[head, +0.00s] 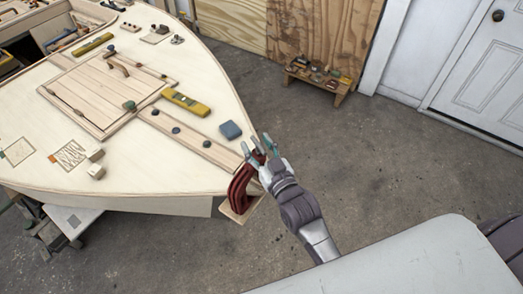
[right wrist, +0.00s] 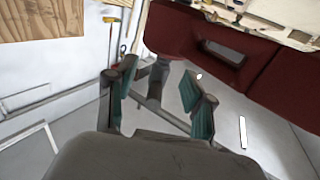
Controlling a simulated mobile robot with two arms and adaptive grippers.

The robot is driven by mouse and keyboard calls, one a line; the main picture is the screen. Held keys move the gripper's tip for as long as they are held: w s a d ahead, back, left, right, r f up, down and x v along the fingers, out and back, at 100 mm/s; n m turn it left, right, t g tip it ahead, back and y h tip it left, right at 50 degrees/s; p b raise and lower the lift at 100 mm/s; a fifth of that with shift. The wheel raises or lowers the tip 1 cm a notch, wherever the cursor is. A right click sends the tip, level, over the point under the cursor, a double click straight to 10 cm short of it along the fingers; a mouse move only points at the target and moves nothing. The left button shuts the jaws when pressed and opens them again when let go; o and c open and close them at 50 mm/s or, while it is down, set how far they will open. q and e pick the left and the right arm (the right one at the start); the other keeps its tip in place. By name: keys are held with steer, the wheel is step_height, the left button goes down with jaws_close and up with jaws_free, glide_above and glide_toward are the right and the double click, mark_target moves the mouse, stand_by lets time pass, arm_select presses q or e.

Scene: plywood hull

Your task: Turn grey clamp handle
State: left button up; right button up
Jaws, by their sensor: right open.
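A dark red clamp (head: 239,190) sits at the near right corner of the pale plywood hull, its body reaching below the deck edge. My right gripper (head: 258,146) is open at the clamp's right side, fingers pointing up toward the deck corner. In the right wrist view the red clamp body (right wrist: 185,38) lies beyond the open fingers (right wrist: 160,80). A grey rod-like part (right wrist: 156,82), apparently the clamp handle, shows between the two fingertips; I cannot tell whether a finger touches it. In the head view the handle cannot be made out beside my gripper. My left gripper is not in view.
The hull deck (head: 150,180) carries a yellow level (head: 186,102), a blue block (head: 231,130) and a wooden hatch (head: 105,90). A low wooden bench (head: 318,83) with small items stands by the back wall.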

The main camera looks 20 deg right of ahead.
steer(key=s+d, duration=0.1)
steer(key=s, duration=1)
steer(key=shift+s+d, duration=0.4)
